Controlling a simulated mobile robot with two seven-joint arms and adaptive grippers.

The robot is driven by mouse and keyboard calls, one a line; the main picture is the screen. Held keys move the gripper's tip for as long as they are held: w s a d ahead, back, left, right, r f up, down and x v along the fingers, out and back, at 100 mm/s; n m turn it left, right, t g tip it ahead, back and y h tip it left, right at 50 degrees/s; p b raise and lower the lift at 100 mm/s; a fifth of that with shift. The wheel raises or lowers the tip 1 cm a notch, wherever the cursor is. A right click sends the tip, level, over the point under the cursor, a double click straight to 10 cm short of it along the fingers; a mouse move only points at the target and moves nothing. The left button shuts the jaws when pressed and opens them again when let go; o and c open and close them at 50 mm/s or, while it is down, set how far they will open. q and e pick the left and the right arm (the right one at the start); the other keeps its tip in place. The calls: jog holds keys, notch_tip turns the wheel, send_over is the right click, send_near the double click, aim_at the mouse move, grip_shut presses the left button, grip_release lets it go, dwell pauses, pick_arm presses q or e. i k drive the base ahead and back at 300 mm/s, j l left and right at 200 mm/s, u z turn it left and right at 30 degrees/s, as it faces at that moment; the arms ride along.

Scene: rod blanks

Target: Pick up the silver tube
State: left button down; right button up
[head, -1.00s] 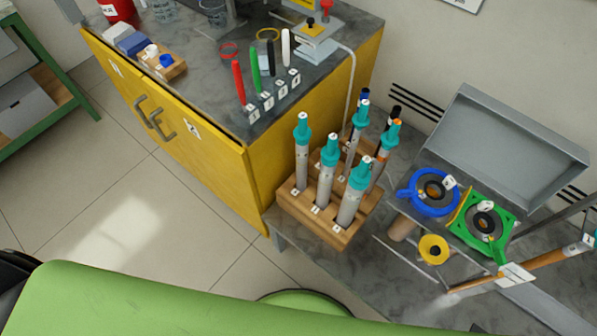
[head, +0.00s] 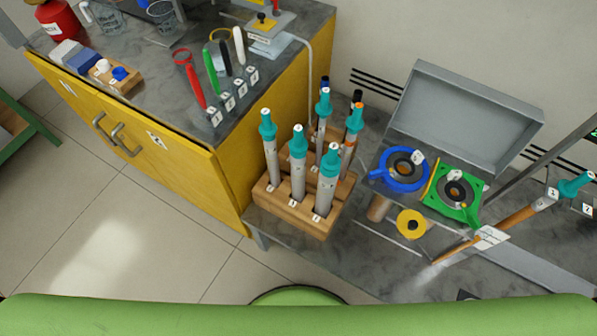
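Several silver-grey tubes with teal caps stand upright in a wooden block rack (head: 290,220). The front ones are a left tube (head: 271,158), a middle tube (head: 298,180) and a right tube (head: 326,192). Behind them stand another silver-grey tube (head: 321,128) and a teal-capped tube with an orange band (head: 349,140). I cannot tell which one is the task's silver tube. Neither of my grippers is in view.
A slanted copper rod (head: 510,220) lies farther right. A yellow cabinet (head: 190,180) stands left; clear floor lies before it.

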aim_at(297, 146)
jog(key=k, duration=0.4)
jog(key=z, duration=1.25)
